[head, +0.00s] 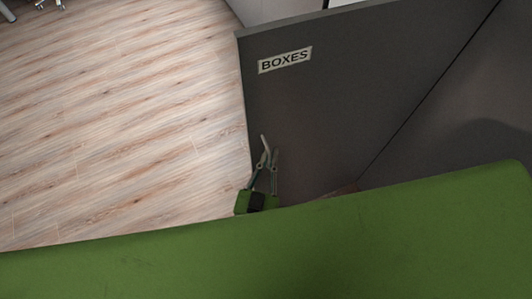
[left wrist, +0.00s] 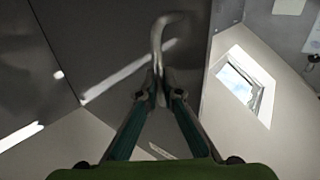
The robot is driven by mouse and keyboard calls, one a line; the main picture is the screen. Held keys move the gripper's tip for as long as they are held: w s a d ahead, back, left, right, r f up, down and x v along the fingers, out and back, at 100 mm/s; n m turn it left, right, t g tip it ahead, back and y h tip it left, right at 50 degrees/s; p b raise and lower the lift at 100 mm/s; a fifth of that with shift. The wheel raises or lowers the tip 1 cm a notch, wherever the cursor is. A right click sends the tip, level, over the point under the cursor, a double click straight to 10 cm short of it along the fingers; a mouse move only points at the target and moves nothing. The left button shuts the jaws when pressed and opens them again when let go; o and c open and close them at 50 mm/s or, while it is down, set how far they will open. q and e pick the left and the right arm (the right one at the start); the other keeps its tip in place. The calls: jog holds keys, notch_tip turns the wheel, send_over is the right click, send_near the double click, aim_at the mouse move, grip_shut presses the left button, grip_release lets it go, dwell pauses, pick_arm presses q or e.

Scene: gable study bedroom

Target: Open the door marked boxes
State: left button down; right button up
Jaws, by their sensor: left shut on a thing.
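The door marked boxes (head: 330,105) is a dark grey panel with a white BOXES label (head: 285,60) near its upper left corner. It stands at an angle to the dark panel at its right, and its left edge is free against the floor. My left gripper (head: 268,152) is at the door's lower left edge. In the left wrist view, my left gripper (left wrist: 158,82) is shut on a curved metal handle (left wrist: 157,42). The lower part of the door is hidden behind my green body. My right gripper is not in view.
Another dark panel (head: 460,110) adjoins the door at the right. Bare wood floor (head: 120,110) lies open to the left. Legs of some furniture (head: 50,4) show at the top left. The left wrist view shows a skylight window (left wrist: 242,80) in a pale sloped wall.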

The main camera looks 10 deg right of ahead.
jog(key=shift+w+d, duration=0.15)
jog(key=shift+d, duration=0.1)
pick_arm(q)
jog(key=c, duration=2.2)
grip_release()
jog(key=shift+a, duration=0.1)
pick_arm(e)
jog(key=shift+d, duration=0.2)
pick_arm(q)
jog(key=v, duration=1.2)
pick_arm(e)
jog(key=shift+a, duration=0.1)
